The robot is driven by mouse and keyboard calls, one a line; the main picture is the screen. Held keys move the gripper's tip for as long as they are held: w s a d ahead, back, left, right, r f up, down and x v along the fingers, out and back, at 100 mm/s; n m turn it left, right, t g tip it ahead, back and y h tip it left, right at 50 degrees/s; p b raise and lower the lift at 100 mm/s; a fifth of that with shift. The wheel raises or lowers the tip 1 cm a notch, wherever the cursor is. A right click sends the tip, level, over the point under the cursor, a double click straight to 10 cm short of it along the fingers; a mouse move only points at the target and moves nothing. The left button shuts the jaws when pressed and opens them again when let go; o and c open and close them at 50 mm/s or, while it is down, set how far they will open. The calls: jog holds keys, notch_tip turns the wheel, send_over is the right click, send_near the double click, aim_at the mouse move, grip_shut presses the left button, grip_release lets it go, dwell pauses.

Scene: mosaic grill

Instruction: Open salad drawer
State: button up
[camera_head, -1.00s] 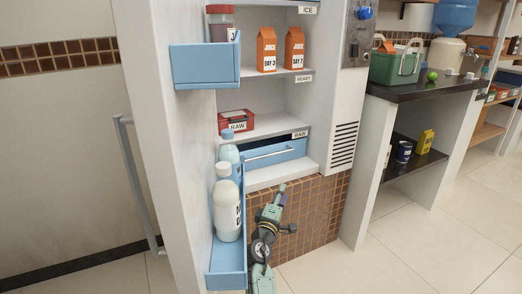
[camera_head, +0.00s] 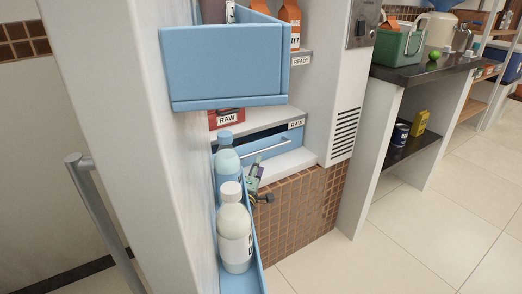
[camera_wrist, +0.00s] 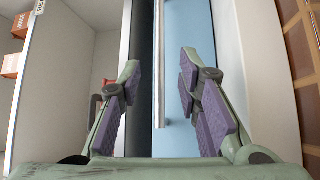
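The salad drawer (camera_head: 285,143) is a blue front with a pale horizontal bar handle (camera_head: 268,154), low in the fridge under the RAW shelf. It looks shut. My gripper (camera_head: 256,168) is in front of the drawer's left part, partly hidden by the door bottles. In the wrist view, my gripper (camera_wrist: 160,62) is open, with its purple-padded fingers on either side of the handle (camera_wrist: 160,70). The handle runs upright in that picture, before the blue drawer front (camera_wrist: 190,22). I see no finger touching it.
The open fridge door carries a blue upper bin (camera_head: 225,65) and a lower rack with a white bottle (camera_head: 235,230) and a blue bottle (camera_head: 227,165), close to my arm. A red RAW box (camera_head: 226,118) sits above the drawer. Floor is clear at right.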

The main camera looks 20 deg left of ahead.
aim_at(263, 150)
jog(key=w, duration=0.3)
jog(key=w+r, duration=0.1)
jog(key=w, duration=0.2)
jog(key=w+a+b, duration=0.1)
jog(key=w, duration=0.2)
jog(key=shift+r, duration=0.15)
grip_shut()
dwell(0.5)
